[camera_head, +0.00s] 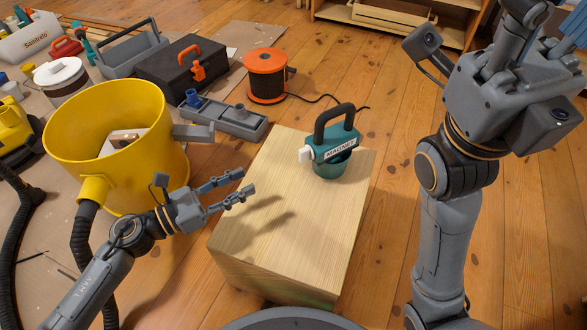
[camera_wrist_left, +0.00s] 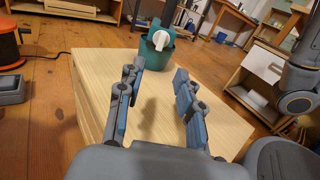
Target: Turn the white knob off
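The white knob (camera_head: 305,154) is on the left side of a teal device with a black handle (camera_head: 333,141), labelled MAGNET. The device stands upright on a light wooden box (camera_head: 290,205). In the left wrist view the knob (camera_wrist_left: 160,40) faces the camera, ahead of the fingers. My left gripper (camera_head: 246,184) is open and empty above the box's left part, apart from the knob and to its lower left. Its two fingers (camera_wrist_left: 158,95) are spread in the left wrist view. My right arm rises at the right of the head view; its gripper fingers are cut off or unclear.
A yellow bucket (camera_head: 75,128) with a black hose stands left of the box. A grey tray (camera_head: 225,119), an orange cable reel (camera_head: 265,76) and a black case (camera_head: 165,72) lie beyond. A shelf (camera_head: 395,20) is at the back. Wooden floor between box and shelf is mostly clear.

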